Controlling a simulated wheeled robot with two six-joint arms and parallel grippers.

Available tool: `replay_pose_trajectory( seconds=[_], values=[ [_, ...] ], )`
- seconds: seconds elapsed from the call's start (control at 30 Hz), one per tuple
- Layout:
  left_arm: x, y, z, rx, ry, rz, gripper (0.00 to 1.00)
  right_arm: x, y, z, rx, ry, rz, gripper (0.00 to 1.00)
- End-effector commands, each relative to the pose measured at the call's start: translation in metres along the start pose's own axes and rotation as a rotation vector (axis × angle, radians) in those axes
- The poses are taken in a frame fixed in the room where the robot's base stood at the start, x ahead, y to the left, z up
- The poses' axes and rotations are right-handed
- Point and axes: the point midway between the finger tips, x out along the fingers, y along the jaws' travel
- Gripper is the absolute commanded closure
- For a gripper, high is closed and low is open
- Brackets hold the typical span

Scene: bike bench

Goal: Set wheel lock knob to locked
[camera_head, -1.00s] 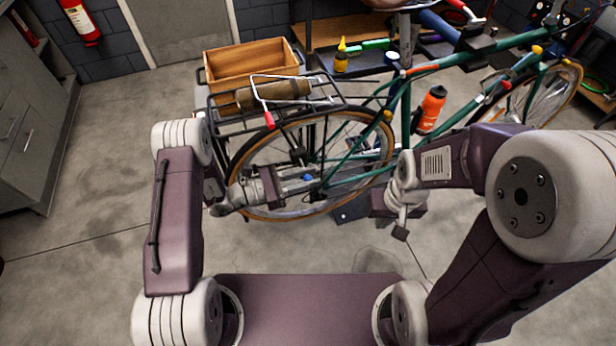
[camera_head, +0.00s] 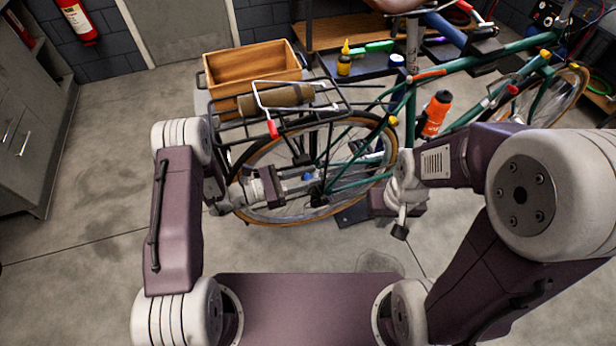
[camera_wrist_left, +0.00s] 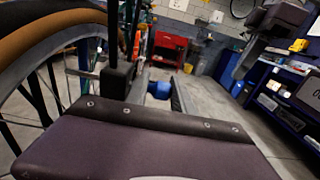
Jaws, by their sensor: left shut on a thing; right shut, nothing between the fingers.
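The wheel lock knob is blue and sits by the hub of the bike's rear wheel (camera_head: 237,200). In the head view only a small blue patch of the knob (camera_head: 307,177) shows at the tip of my left gripper (camera_head: 309,181). In the left wrist view the blue knob (camera_wrist_left: 160,90) lies between the two fingers, and the gripper is shut on it. The knob's marking and turn angle cannot be read. My right gripper (camera_head: 400,229) is shut and empty, pointing down to the right of the wheel.
The green bike frame (camera_head: 410,115) and rear rack (camera_head: 225,132) stand close above my left gripper. A wooden crate (camera_head: 250,66) is behind the rack. An orange bottle (camera_head: 434,113) is on the frame. Floor at the left is clear.

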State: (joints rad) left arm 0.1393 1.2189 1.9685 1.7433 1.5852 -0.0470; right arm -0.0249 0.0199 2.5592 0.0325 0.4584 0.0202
Motion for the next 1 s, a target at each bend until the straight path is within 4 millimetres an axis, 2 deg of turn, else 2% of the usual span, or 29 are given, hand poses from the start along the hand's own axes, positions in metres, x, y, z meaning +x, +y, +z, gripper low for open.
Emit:
replay_pose_trajectory(
  seconds=[0.07,0.1,0.13,0.43,0.53,0.9,1.0],
  values=[
    [0.000,-0.001,-0.005,-0.005,0.012,0.001,1.00,0.001,0.000,0.000,0.000,0.000,0.000,1.00],
    [0.000,-0.001,-0.005,-0.005,0.012,0.001,0.63,0.001,0.000,0.001,0.000,0.000,0.000,1.00],
    [0.000,-0.001,-0.005,-0.005,0.012,0.001,0.55,0.001,0.000,0.001,0.000,0.000,0.000,1.00],
    [-0.001,0.000,-0.003,-0.003,0.008,0.002,0.55,0.001,0.000,0.000,0.000,0.000,0.000,1.00],
    [-0.007,0.001,-0.004,-0.003,0.008,0.003,0.55,0.002,0.000,0.000,0.000,0.000,0.000,1.00],
    [-0.072,0.002,-0.005,-0.005,0.009,0.006,0.55,0.008,0.000,0.001,0.000,0.000,0.000,1.00],
    [-0.085,0.002,-0.004,-0.005,0.009,0.005,0.55,0.009,0.000,0.001,0.000,0.000,0.000,1.00]
  ],
)
